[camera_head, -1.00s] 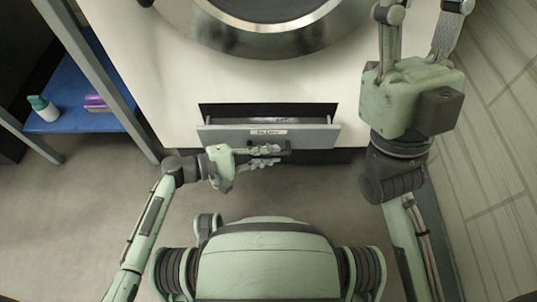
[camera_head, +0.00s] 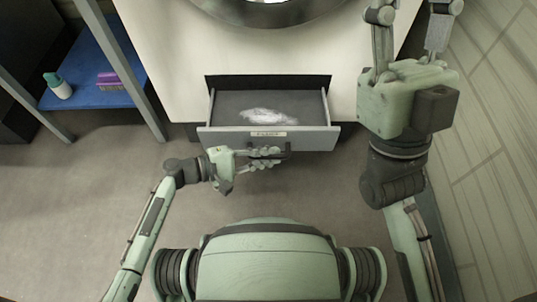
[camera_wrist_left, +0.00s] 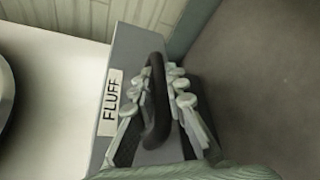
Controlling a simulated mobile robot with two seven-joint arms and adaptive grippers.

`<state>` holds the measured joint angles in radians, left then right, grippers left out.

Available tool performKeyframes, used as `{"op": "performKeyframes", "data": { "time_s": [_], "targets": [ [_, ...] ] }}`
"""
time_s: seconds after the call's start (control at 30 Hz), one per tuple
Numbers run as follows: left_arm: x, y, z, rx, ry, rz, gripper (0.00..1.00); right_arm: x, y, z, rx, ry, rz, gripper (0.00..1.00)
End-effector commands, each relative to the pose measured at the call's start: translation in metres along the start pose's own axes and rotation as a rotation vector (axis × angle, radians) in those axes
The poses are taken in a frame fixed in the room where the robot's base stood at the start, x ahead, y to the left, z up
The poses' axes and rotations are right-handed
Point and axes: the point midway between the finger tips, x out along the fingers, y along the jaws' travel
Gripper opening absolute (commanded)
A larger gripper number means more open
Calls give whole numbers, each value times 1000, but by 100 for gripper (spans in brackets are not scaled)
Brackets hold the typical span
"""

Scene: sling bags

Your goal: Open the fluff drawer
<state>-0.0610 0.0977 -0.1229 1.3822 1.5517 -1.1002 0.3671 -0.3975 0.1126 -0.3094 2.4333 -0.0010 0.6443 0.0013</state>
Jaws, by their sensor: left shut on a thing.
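The fluff drawer (camera_head: 225,138) is a grey drawer low in the front of a white machine, pulled well out. Its inside shows, with a pale clump of fluff (camera_head: 268,116) on its floor. A label reading FLUFF (camera_wrist_left: 110,102) is on its front. My left gripper (camera_head: 266,157) is shut on the drawer's dark handle (camera_wrist_left: 157,95), with its fingers on both sides of the bar in the left wrist view. My right gripper (camera_head: 410,38) is raised at the right, away from the drawer, with its fingers spread apart and empty.
The white machine (camera_head: 165,70) with a round door (camera_head: 270,12) stands behind the drawer. A blue shelf (camera_head: 95,75) at left holds a bottle (camera_head: 58,86) and a purple brush (camera_head: 109,80). Grey floor (camera_head: 300,195) in front of the drawer is clear. A tiled wall stands at right.

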Motion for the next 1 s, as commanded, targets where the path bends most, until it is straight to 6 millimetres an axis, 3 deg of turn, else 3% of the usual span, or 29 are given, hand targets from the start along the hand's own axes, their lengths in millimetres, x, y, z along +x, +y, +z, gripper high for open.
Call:
{"op": "performKeyframes", "data": {
  "time_s": [0.07,0.1,0.27,0.67,1.0],
  "targets": [
    [-1,0,-1,0,3,0,0,0,0,0,0,0,-2,40],
    [-1,0,-1,0,3,0,15,0,0,0,0,0,-2,40],
    [-1,0,-1,0,2,0,34,-1,0,2,0,-3,-4,40],
    [-10,-1,-1,-1,2,0,34,0,0,1,-1,0,-3,40],
    [-78,-1,-1,0,4,-2,34,0,0,1,-1,-1,-1,40]
  ]
}}
